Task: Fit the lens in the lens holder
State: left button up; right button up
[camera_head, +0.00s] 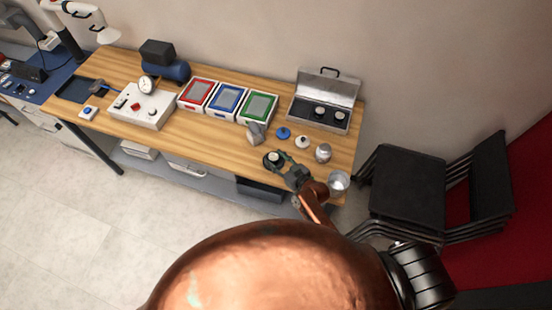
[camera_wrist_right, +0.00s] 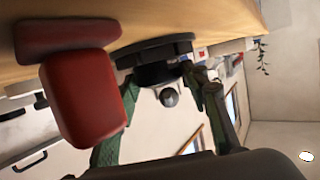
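In the head view, a round black piece with a pale centre (camera_head: 273,159) is at the front right of the wooden table. My right gripper (camera_head: 279,163) is at this piece. In the right wrist view, the black flanged piece (camera_wrist_right: 160,73) is between the fingertips of my right gripper (camera_wrist_right: 164,86), with a grey round knob facing the camera. The fingers are close to its sides, but contact is unclear. I cannot tell whether this piece is the lens or the holder. An open silver case (camera_head: 300,107) holds round black pieces (camera_head: 320,112). My left gripper is not in view.
Red (camera_head: 196,94), blue (camera_head: 226,99) and green (camera_head: 259,106) trays stand left of the case. A grey container (camera_head: 255,133), blue disc (camera_head: 283,132), white piece (camera_head: 302,142), metal jar (camera_head: 323,152) and clear cup (camera_head: 339,181) are near my right gripper. Black chairs (camera_head: 405,185) stand right.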

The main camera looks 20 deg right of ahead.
jog(key=shift+o, duration=1.4)
jog(key=shift+r, duration=0.25)
jog(key=v, duration=1.2)
jog(key=shift+b, duration=0.35)
jog(key=shift+d, duration=0.1)
